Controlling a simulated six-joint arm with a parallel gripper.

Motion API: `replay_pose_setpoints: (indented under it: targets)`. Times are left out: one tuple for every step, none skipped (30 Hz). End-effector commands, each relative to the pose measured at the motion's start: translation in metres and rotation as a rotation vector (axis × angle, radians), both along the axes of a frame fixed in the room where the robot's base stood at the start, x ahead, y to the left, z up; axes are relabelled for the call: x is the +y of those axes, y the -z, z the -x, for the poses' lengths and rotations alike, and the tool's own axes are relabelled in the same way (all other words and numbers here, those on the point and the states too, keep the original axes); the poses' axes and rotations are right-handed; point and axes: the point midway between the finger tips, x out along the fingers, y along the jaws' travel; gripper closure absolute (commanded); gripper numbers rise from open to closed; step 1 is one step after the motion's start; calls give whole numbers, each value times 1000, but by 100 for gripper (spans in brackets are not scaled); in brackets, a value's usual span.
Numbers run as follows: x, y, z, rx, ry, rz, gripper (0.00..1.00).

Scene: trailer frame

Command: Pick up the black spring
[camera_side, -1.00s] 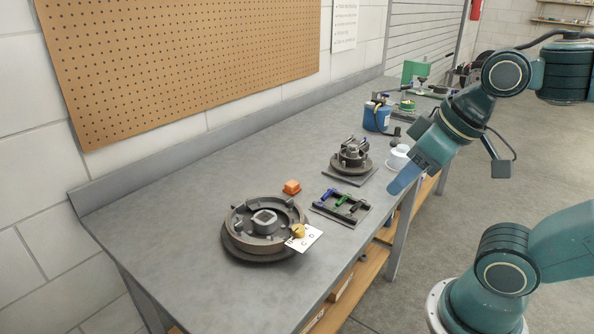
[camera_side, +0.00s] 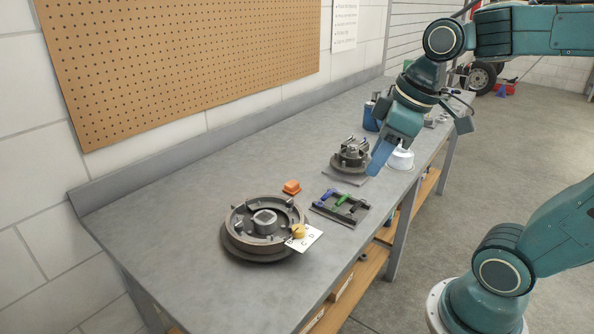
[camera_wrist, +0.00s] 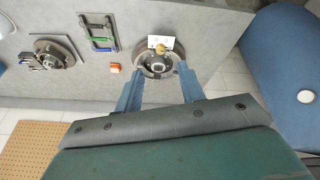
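A small dark holder (camera_side: 324,209) lies on the bench with a blue piece (camera_side: 328,194), a green piece (camera_side: 341,200) and a dark piece on it. The dark piece seems to be the black spring, but it is too small to tell from the holder's dark frame. The holder also shows at the upper left of the wrist view (camera_wrist: 88,44). My gripper (camera_wrist: 160,76) is open and empty, its two blue fingers apart. In the side view it (camera_side: 378,166) hangs above the bench, right of and higher than the holder.
A brake drum assembly (camera_side: 262,236) with a yellow knob and lettered card (camera_side: 311,236) sits left of the holder. An orange block (camera_side: 292,187) lies behind it. A hub assembly (camera_side: 350,157) and a white funnel-like item (camera_side: 402,159) stand near my gripper. The bench's left part is clear.

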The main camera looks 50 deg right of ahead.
Motion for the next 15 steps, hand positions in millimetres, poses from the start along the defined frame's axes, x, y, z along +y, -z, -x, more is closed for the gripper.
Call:
replay_pose_setpoints:
  targets:
    - [-5,0,-9,20,-33,7,61]
    - [-8,0,-14,30,-58,11,61]
    - [-12,0,-20,43,-92,16,61]
    - [-14,0,-25,52,-117,20,61]
    - [-18,1,-30,61,-143,22,61]
    - [-22,1,-36,71,-177,26,61]
    - [-26,2,-41,80,-202,28,61]
    - [-29,3,-45,88,-228,29,61]
    - [-35,4,-51,99,-262,30,61]
    - [-38,5,-55,106,-289,31,61]
    - [-43,6,-59,113,-314,31,61]
    - [-49,8,-65,121,-350,32,61]
    - [-54,10,-69,127,-374,31,61]
    - [-58,11,-74,131,-402,30,61]
    - [-65,14,-79,139,-436,28,61]
